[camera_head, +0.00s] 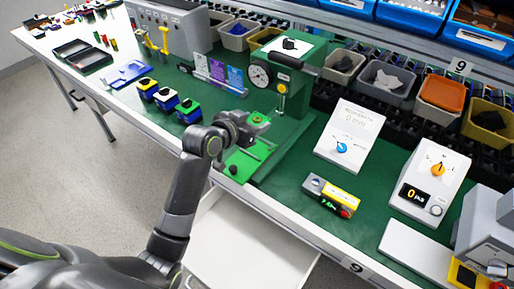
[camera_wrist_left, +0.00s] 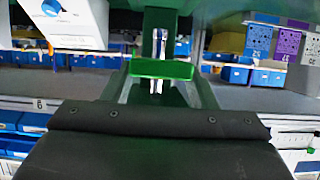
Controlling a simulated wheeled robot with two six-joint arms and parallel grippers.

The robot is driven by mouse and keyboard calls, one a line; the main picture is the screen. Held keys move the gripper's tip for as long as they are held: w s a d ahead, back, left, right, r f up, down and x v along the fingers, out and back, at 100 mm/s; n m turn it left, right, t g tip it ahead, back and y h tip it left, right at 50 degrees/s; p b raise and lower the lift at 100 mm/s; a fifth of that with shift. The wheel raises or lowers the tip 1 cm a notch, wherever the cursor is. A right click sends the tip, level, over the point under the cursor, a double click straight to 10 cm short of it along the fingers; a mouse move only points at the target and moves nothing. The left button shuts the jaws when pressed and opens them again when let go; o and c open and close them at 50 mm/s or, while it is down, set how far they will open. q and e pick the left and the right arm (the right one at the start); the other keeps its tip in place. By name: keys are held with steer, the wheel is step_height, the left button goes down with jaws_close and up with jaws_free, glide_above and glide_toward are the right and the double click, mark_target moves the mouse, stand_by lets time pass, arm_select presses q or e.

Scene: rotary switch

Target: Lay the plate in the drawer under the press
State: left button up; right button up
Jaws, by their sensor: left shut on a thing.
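My left gripper (camera_head: 250,128) is at the front of the green press (camera_head: 284,92), above its base and close to the table's front edge. It is shut on a small green piece that looks like the plate (camera_wrist_left: 160,69); the arm and gripper hide much of it in the head view. A bright green surface (camera_head: 242,166) with a black knob lies below the gripper; I cannot tell whether it belongs to the press. The white drawer (camera_head: 245,248) under the table edge is pulled out and its visible floor is bare. My right gripper is out of view.
Small blue and yellow blocks (camera_head: 165,98) stand left of the gripper. A yellow and grey device (camera_head: 331,196) and two white dial panels (camera_head: 348,135) stand to the right. Several bins (camera_head: 384,80) line the back. Open floor lies in front of the table.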

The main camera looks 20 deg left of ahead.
arm_select(q)
steer(key=shift+f, duration=4.8)
steer(key=shift+f, duration=0.25)
steer(key=o, duration=1)
